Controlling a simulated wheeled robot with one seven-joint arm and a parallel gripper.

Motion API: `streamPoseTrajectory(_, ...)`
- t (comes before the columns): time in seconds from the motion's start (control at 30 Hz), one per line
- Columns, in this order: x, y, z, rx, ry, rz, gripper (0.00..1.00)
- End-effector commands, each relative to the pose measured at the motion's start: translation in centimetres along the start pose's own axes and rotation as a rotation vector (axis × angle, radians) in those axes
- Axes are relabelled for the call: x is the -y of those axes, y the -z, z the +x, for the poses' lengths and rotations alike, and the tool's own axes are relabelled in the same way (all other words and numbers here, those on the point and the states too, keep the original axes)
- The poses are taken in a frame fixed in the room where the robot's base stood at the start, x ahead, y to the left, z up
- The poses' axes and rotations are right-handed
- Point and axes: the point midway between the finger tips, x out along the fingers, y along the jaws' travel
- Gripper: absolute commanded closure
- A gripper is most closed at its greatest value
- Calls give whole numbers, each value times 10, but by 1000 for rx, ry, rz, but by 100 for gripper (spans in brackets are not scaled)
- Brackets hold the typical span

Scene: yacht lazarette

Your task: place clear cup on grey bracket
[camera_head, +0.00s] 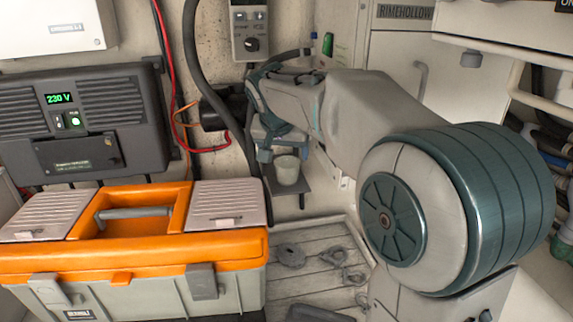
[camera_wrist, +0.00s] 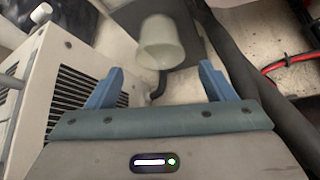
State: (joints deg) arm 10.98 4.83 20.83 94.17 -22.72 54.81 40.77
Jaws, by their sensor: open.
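The clear cup (camera_head: 287,170), pale and translucent, stands on the grey bracket (camera_head: 296,188), a small dark plate low on the back wall. In the wrist view the cup (camera_wrist: 162,45) lies beyond my fingertips, in front of the bracket's dark plate (camera_wrist: 192,30). My gripper (camera_wrist: 160,82) is open, with its two blue fingers spread wide and nothing between them. In the head view my gripper (camera_head: 277,150) is just above and left of the cup, partly covering the bracket area. The cup appears upright and apart from the fingers.
An orange-topped toolbox (camera_head: 130,250) stands at the front left. A dark power unit (camera_head: 80,125) with a green display hangs behind it. Hoses and red cables (camera_head: 170,90) run down the wall close to the bracket. A vented pale box (camera_wrist: 70,80) is left in the wrist view.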

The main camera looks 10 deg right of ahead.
Motion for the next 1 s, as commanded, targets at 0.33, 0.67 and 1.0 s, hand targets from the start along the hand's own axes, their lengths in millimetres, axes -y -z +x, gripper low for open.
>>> streamPoseTrajectory(0.33,0,0,-32,0,1,0,24)
streamPoseTrajectory(0.67,-29,-59,-42,48,-6,-109,24)
streamPoseTrajectory(1.0,-95,-194,-44,158,66,-279,24)
